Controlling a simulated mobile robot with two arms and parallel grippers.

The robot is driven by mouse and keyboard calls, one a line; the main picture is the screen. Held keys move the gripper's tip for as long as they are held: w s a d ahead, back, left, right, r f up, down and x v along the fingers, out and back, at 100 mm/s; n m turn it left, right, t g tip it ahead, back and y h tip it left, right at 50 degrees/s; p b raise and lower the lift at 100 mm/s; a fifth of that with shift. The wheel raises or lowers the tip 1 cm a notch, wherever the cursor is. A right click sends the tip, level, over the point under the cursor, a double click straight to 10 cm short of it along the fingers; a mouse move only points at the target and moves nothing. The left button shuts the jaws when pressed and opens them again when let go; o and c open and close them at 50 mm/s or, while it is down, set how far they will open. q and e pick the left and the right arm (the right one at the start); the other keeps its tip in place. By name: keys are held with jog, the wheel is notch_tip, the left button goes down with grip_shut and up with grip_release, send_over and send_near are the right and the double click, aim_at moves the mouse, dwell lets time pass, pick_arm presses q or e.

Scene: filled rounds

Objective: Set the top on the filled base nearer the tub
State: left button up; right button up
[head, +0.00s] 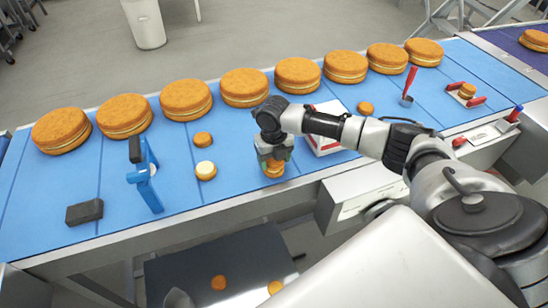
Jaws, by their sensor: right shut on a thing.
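My right gripper (274,155) points down over the blue belt, shut on a small orange-brown round. Orange-brown cake (274,172) shows just below the jaws; I cannot tell whether it is only the held top or a top touching a base beneath. A small filled base (205,171) with pale cream on its upper face lies to the left, apart from the gripper. A small plain round (203,139) lies behind it. A small grey pot (406,101) with a red-handled tool stands at the right; it may be the tub. My left gripper is not in view.
Several large filled cakes (186,98) line the far belt edge. A white-and-red box (324,142) stands beside my right arm. A blue stand (146,176) and a dark block (85,212) are at the left. Another small round (467,90) sits between red clamps.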

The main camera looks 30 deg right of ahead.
jog(key=shift+f, duration=0.2)
jog(key=o, duration=0.8)
jog(key=shift+o, duration=0.3)
notch_tip(320, 180, up, 7)
jog(key=p, duration=0.7)
jog(key=shift+r, duration=0.1)
